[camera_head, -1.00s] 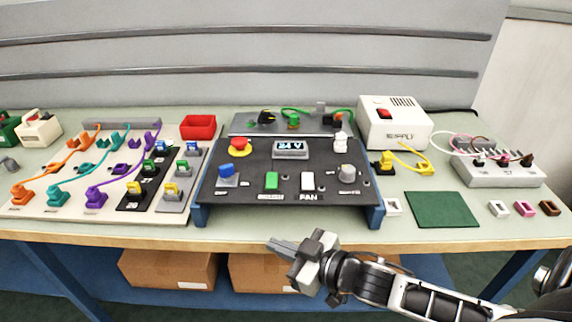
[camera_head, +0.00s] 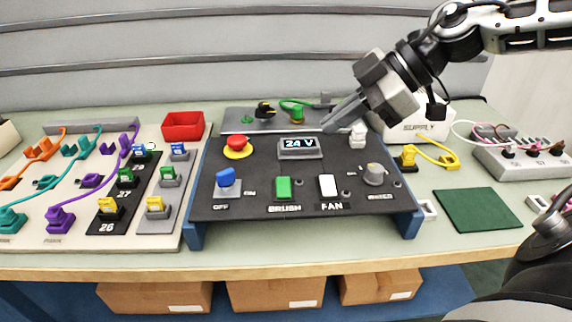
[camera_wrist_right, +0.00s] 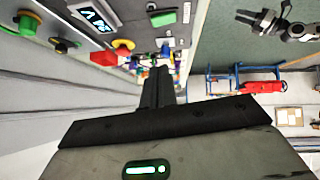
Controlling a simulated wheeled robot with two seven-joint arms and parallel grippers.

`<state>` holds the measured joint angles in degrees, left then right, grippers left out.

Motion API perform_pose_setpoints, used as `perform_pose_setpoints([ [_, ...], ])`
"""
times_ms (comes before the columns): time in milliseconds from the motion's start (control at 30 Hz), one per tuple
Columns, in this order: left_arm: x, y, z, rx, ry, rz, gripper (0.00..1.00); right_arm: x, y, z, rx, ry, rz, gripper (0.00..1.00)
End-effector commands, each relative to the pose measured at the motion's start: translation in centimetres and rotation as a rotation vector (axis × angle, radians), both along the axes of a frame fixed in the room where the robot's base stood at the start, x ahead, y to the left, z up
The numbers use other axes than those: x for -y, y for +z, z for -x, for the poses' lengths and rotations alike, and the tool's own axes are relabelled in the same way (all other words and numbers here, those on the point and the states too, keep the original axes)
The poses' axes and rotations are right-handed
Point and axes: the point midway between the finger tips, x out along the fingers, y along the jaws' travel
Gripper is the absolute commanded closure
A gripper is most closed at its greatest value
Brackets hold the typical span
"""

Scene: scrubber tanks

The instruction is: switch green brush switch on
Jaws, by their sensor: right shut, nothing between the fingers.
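The green brush switch (camera_head: 283,187) sits on the dark sloping panel (camera_head: 240,203), above the label BRUSH. I cannot tell from its tilt whether it is on or off. A green switch also shows near the top of the right wrist view (camera_wrist_right: 163,18). My right gripper (camera_head: 327,127) is shut and empty. In the head view it appears near the panel's back edge, right of the display and clear of the green switch. In the right wrist view its fingers (camera_wrist_right: 157,88) are together. What looks like my left gripper (camera_wrist_right: 262,18) shows small at the wrist view's top right; its jaws are unclear.
On the panel are a white FAN switch (camera_head: 327,186), a blue switch (camera_head: 227,180), a red button (camera_head: 238,143), a grey knob (camera_head: 374,174) and a display (camera_head: 299,146) reading 24 V. A connector board (camera_head: 150,236) stands left, a green mat (camera_head: 477,210) right.

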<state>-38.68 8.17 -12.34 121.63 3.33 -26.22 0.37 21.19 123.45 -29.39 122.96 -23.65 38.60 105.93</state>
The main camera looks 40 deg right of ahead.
Motion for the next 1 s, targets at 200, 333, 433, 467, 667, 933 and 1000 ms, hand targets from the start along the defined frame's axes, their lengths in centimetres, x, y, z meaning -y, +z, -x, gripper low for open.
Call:
perform_pose_setpoints([
  [200,0.1,-0.1,0.1,-0.003,-0.002,0.003,0.64,-2.0,-2.6,-1.5,-0.007,0.005,-0.004,1.00],
  [333,0.1,-0.4,0.1,-0.003,-0.001,0.005,0.64,-3.1,-4.1,-2.4,-0.006,0.003,-0.004,1.00],
  [433,0.1,-0.6,0.1,-0.003,-0.001,0.007,0.64,-3.9,-5.1,-3.1,-0.004,0.004,-0.005,1.00],
  [467,0.1,-0.6,0.1,-0.002,-0.001,0.009,0.64,-4.1,-5.4,-3.3,-0.004,0.002,-0.004,1.00],
  [667,0.2,-0.7,0.1,0.001,0.001,0.019,0.64,-5.1,-7.5,-4.4,-0.003,-0.001,-0.008,1.00],
  [933,0.2,-0.8,0.1,0.000,0.002,0.023,0.64,-4.9,-10.2,-4.8,0.001,0.001,-0.007,1.00],
  [1000,0.2,-0.7,0.1,0.001,0.002,0.023,0.64,-4.9,-10.4,-4.9,0.002,0.001,-0.006,1.00],
])
